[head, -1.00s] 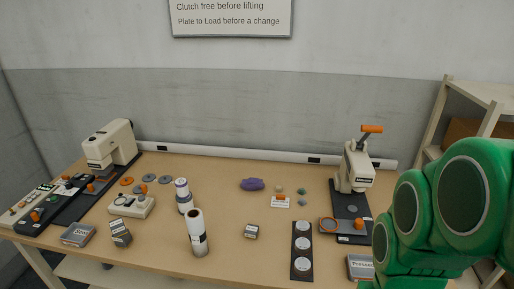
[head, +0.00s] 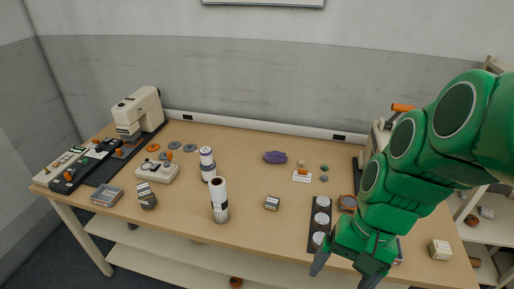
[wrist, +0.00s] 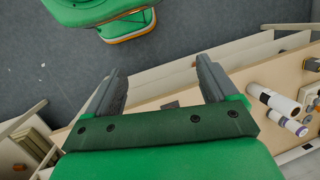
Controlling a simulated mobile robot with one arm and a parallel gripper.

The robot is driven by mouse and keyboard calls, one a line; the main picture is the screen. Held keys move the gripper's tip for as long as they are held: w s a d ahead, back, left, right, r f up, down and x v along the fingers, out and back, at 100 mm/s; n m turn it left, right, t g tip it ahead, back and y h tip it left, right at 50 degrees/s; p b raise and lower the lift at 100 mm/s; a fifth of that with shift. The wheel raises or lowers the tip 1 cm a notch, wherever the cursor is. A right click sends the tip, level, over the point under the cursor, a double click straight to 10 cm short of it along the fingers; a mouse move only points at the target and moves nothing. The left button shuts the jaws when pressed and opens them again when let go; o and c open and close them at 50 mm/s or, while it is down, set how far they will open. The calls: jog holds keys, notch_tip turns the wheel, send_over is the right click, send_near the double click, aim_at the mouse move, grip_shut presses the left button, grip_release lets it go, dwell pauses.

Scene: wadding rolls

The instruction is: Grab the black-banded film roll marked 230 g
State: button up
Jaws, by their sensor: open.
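A tall white roll (head: 219,202) stands upright near the table's front edge, left of centre, with a dark-edged label low on its side. It shows in the wrist view (wrist: 281,103) at the right, with a dark band near one end. A second white roll with purple-grey bands (head: 207,166) stands just behind it; the wrist view shows it too (wrist: 290,126). I cannot read 230 g on either. My gripper (head: 344,268) is open and empty, pointing down near the table's front edge, well right of both rolls. Its fingers (wrist: 162,78) frame the floor and table edge.
A small labelled box (head: 272,203) and a dark strip with white discs (head: 313,236) lie between my gripper and the rolls. A purple item (head: 275,157) lies behind. Left are a beige press (head: 139,112) and a dial scale (head: 157,172). My arm hides much of the right side.

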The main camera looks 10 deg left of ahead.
jog(key=w+a+f+m+g+y, duration=0.25)
jog(key=w+a+m+y, duration=0.35)
jog(key=w+a, duration=1.1)
jog(key=m+y, duration=0.3)
jog(key=m, duration=0.1)
send_near(212, 188)
jog(key=s+d, duration=0.1)
jog(key=s, duration=0.4)
jog(key=w+a+f+m+t+y, duration=0.2)
jog(key=w+a+f+m, duration=0.15)
jog(key=w+f, duration=0.2)
jog(key=shift+r+x, duration=0.15)
jog(key=shift+x, duration=1.7)
jog(key=shift+r+x, duration=0.15)
jog(key=shift+x, duration=1.65)
jog(key=shift+s+a, duration=0.1)
jog(key=shift+s, duration=0.1)
jog(key=shift+c, duration=0.5)
jog(key=c, duration=1.5)
jog(key=shift+r, duration=0.2)
